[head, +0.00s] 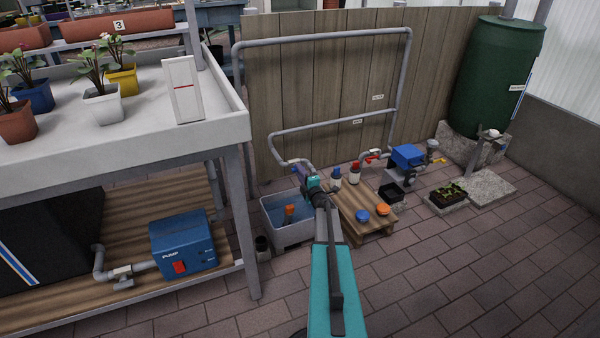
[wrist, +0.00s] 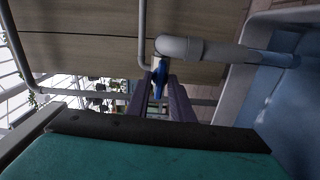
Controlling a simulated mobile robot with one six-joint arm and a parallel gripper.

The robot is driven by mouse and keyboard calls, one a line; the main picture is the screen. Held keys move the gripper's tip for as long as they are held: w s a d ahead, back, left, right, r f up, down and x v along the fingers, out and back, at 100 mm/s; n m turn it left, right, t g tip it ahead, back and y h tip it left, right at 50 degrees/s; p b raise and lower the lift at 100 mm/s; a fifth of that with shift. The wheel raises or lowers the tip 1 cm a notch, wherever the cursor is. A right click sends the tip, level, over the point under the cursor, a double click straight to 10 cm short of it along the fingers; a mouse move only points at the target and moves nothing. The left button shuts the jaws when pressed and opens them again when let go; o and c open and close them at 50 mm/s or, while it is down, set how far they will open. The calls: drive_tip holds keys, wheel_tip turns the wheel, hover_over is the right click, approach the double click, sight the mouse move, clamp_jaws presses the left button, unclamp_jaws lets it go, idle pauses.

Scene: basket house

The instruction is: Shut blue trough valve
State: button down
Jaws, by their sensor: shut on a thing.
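The blue trough valve handle (wrist: 159,76) sits at the end of a grey pipe (wrist: 200,48) in the wrist view. My gripper (wrist: 160,86) is shut on the handle, with one dark finger on each side of it. In the head view my gripper (head: 306,172) is at the pipe's lower end, above the grey trough (head: 303,234). A small bit of blue beside the gripper may be the handle. The valve body is mostly hidden there. The trough holds blue water and an orange object (head: 289,211). Its rim (wrist: 237,85) shows at the right of the wrist view.
A low wooden pallet (head: 345,205) with bottles and blue and orange lids stands right of the trough. A plant bench (head: 130,140) is at the left. A wooden fence (head: 330,80) stands behind. Open paving (head: 450,270) lies at the front right.

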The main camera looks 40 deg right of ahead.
drive_tip(key=shift+m+p, duration=8.3)
drive_tip(key=shift+m, duration=0.3)
drive_tip(key=c, duration=1.8)
unclamp_jaws()
drive_tip(key=shift+c, duration=0.2)
drive_tip(key=shift+s, duration=0.1)
drive_tip(key=p+v, duration=0.1)
drive_tip(key=v, duration=1.2)
drive_tip(key=shift+s, duration=0.35)
